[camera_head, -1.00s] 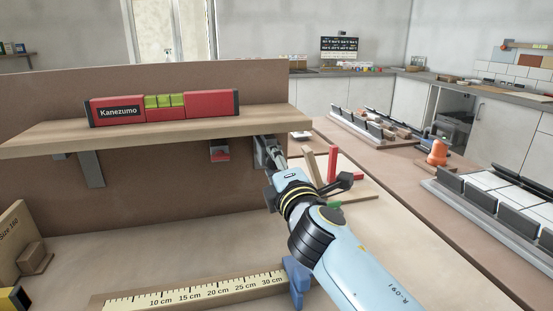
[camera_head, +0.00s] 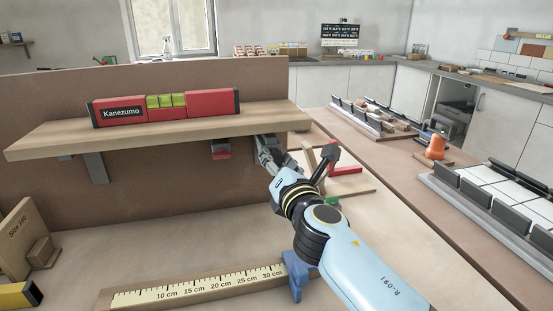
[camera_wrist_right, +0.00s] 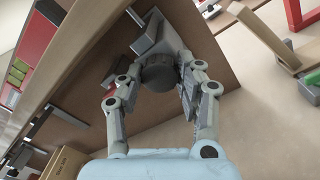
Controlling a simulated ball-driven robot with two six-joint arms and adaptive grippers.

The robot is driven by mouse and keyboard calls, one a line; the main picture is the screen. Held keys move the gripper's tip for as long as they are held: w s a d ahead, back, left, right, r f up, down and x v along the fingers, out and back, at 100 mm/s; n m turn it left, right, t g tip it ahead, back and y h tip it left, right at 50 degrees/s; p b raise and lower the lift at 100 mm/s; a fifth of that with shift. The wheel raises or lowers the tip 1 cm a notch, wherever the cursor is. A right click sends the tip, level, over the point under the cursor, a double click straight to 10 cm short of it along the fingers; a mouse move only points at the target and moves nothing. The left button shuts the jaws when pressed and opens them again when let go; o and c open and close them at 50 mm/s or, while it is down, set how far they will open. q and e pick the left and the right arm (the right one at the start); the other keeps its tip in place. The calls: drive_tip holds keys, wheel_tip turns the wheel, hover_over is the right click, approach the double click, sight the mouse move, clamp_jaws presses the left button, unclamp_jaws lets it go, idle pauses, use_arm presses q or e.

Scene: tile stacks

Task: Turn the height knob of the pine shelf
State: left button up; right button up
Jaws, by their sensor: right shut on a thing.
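The pine shelf (camera_head: 60,139) juts from a brown upright board, with a red spirit level (camera_head: 165,107) lying on it. In the right wrist view the shelf (camera_wrist_right: 98,40) crosses the upper left. Under the shelf's right end, a dark round height knob (camera_wrist_right: 159,74) sits below a grey bracket (camera_wrist_right: 150,32). My right gripper (camera_wrist_right: 165,92) has its two fingers on either side of the knob and is shut on it. In the head view the right gripper (camera_head: 266,150) reaches under the shelf's right end, and the knob is hidden there. My left gripper is not in view.
A wooden ruler (camera_head: 195,288) with a blue clamp (camera_head: 297,272) lies in front. A cardboard box (camera_head: 22,238) stands at left. Wooden and red pieces (camera_head: 335,170) are right of my gripper. Tile racks (camera_head: 500,205) and an orange cone (camera_head: 435,148) are farther right.

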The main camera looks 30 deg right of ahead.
drive_tip(key=shift+s+f, duration=0.1)
drive_tip(key=shift+f, duration=0.15)
drive_tip(key=o, duration=1.1)
drive_tip(key=shift+o, duration=0.2)
drive_tip(key=shift+r, duration=0.15)
drive_tip(key=v, duration=1.2)
